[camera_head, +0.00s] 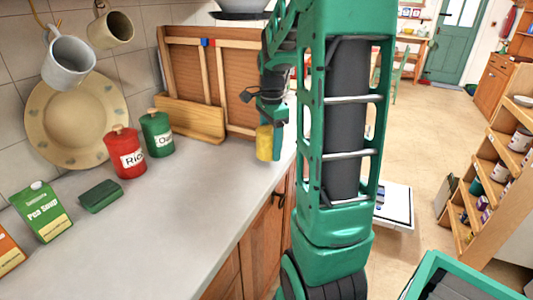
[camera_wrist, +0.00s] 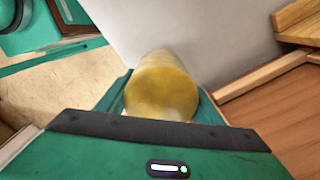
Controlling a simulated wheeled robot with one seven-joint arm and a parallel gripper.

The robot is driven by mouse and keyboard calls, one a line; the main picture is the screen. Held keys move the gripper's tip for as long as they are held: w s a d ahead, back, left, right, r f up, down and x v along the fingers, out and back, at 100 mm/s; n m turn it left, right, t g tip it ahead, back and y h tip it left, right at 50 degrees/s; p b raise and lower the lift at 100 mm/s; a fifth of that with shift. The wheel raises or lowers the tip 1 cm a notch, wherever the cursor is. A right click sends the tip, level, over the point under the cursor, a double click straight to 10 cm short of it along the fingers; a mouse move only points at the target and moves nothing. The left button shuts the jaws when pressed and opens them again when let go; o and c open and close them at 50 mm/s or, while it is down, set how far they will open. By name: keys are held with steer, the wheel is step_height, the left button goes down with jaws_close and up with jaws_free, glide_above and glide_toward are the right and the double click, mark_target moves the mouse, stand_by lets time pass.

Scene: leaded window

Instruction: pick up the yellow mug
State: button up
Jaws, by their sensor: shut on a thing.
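The yellow mug (camera_head: 264,143) is at the far right end of the grey counter, near its edge, in the head view. My gripper (camera_head: 279,124) reaches down at it from above and behind. In the wrist view the yellow mug (camera_wrist: 163,86) sits between the green fingers of my gripper (camera_wrist: 163,100), which are shut on it. Its handle does not show. I cannot tell whether its base touches the counter.
A wooden framed panel (camera_head: 230,75) leans on the wall close behind my gripper. A red jar (camera_head: 125,155) and a green jar (camera_head: 157,135) stand to the left. The counter (camera_head: 190,205) is clear in front.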

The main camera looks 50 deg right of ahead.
steer(key=s+a+r, duration=0.6)
steer(key=a+r, duration=0.2)
steer(key=a, duration=0.2)
steer(key=shift+f, duration=0.1)
